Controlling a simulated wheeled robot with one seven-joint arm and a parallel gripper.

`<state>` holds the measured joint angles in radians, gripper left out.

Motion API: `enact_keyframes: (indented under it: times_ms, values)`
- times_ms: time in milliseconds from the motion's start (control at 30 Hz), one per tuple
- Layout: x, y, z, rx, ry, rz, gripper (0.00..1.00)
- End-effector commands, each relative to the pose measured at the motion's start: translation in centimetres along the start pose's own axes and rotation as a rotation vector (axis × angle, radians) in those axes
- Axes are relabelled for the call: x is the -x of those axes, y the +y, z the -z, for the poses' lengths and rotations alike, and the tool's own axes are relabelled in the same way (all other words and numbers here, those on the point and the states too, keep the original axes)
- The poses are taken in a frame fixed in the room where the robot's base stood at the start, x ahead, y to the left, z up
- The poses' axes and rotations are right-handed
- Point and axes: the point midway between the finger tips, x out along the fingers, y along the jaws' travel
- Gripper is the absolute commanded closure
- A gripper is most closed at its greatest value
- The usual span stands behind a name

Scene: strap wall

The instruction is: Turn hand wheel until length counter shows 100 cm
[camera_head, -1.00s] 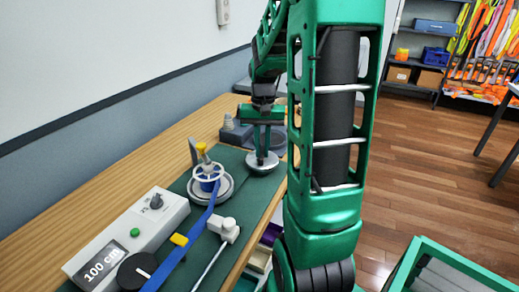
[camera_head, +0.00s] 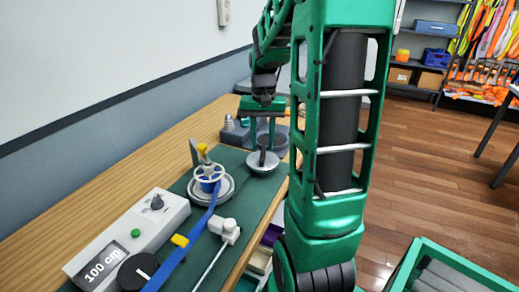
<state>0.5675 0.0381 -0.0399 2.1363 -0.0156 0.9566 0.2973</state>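The length counter (camera_head: 101,263) is a dark display on a white box at the lower left and reads 100 cm. A black round knob (camera_head: 137,271) with a white line sits beside it. A white spoked wheel (camera_head: 209,173) with a yellow knob stands on a round metal base with the blue strap. A silver disc (camera_head: 262,166) with a dark upright piece lies behind it to the right. I cannot tell for certain which of these round parts is the hand wheel. My gripper (camera_head: 262,139) points down above the silver disc, its fingers apart and seemingly empty.
The blue strap (camera_head: 180,253) runs from the spoked wheel past a yellow clip toward the front. A white fitting with a rod (camera_head: 227,230) stands right of it. A grey block (camera_head: 235,131) is behind my gripper. A green-rimmed crate (camera_head: 445,258) is at lower right.

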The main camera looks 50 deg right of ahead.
Motion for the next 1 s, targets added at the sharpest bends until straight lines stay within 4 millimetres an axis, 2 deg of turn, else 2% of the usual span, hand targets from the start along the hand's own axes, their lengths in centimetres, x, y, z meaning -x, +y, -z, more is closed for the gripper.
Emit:
enact_keyframes:
  times_ms: [200,400,600,1000]
  values:
    - [4.3,-0.1,0.1,0.001,0.004,0.001,0.69]
    - [6.9,-0.1,0.1,0.001,0.002,0.001,0.69]
    - [7.8,-0.1,0.1,0.001,0.0,0.0,0.69]
    - [7.8,-0.1,0.1,0.001,0.0,0.0,0.69]
